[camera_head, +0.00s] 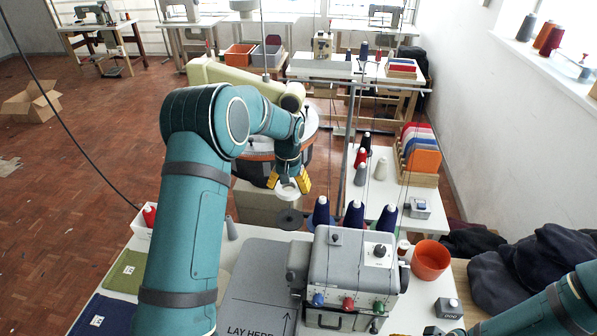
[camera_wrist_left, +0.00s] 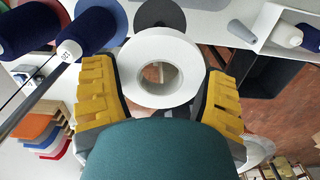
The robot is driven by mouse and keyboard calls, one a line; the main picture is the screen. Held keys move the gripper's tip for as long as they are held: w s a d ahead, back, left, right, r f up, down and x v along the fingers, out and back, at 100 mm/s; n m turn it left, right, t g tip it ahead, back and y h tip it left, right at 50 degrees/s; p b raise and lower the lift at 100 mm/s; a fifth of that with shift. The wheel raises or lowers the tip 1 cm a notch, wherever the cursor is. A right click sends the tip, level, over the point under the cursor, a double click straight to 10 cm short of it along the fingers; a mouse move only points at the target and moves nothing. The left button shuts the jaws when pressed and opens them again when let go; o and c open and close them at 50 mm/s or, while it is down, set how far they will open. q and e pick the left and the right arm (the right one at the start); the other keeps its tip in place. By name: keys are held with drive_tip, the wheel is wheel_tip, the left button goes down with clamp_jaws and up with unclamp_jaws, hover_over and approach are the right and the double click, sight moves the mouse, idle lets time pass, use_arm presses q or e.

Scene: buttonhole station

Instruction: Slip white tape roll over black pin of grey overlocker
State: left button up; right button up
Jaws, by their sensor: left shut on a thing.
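My left gripper (camera_head: 288,183) is shut on the white tape roll (camera_head: 287,194), a ring with an open centre. In the left wrist view the tape roll (camera_wrist_left: 160,48) sits between the yellow fingers (camera_wrist_left: 160,95). A dark round disc (camera_head: 289,219) lies just below the held roll, apart from it; it also shows in the left wrist view (camera_wrist_left: 160,14). The grey overlocker (camera_head: 345,268) stands to the right and nearer. I cannot make out a black pin for certain. My right arm enters at the lower right; only a sliver of its gripper shows at the bottom edge.
Blue thread cones (camera_head: 354,216) stand behind the overlocker, close right of the roll. An orange-red cup (camera_head: 431,259) is right of the machine. A grey cone (camera_head: 231,228) stands left of the disc. A thin upright pole (camera_head: 346,150) rises behind the cones.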

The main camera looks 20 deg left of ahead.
sight(289, 198)
use_arm(q)
drive_tip(key=shift+r, duration=0.2)
drive_tip(key=shift+f, duration=0.3)
drive_tip(key=shift+s+f+b, duration=0.1)
drive_tip(key=shift+f+b, duration=0.45)
drive_tip(key=shift+f, duration=0.05)
drive_tip(key=shift+f+b, duration=1.1)
drive_tip(key=shift+f, duration=0.75)
drive_tip(key=shift+f+b, duration=2.3)
drive_tip(key=shift+f, duration=1.3)
use_arm(e)
drive_tip(key=shift+a+f, duration=0.15)
drive_tip(key=shift+f, duration=4.05)
use_arm(q)
drive_tip(key=o, duration=0.9)
